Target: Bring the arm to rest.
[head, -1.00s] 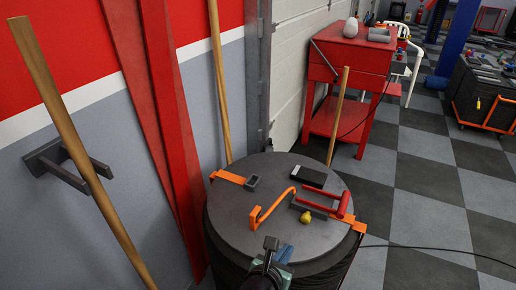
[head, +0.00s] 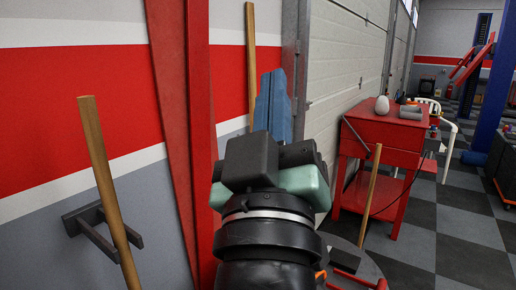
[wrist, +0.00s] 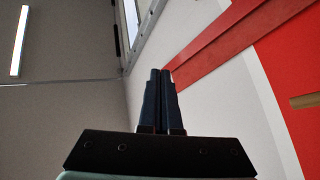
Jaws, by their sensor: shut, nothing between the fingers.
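My gripper (head: 271,100) is raised in the middle of the head view, pointing up in front of the wall and the red post. In the wrist view my gripper (wrist: 160,75) has its two dark fingers side by side, closed together with nothing between them. My wrist and arm rise from the bottom of the head view and hide most of the round table (head: 372,272) behind them.
A red post (head: 180,130) stands close to the left of my arm. A wooden pole (head: 108,190) is by a wall bracket (head: 85,222). A red cabinet (head: 385,140) and a white chair (head: 447,135) stand at right. Checkered floor (head: 440,235) is open at right.

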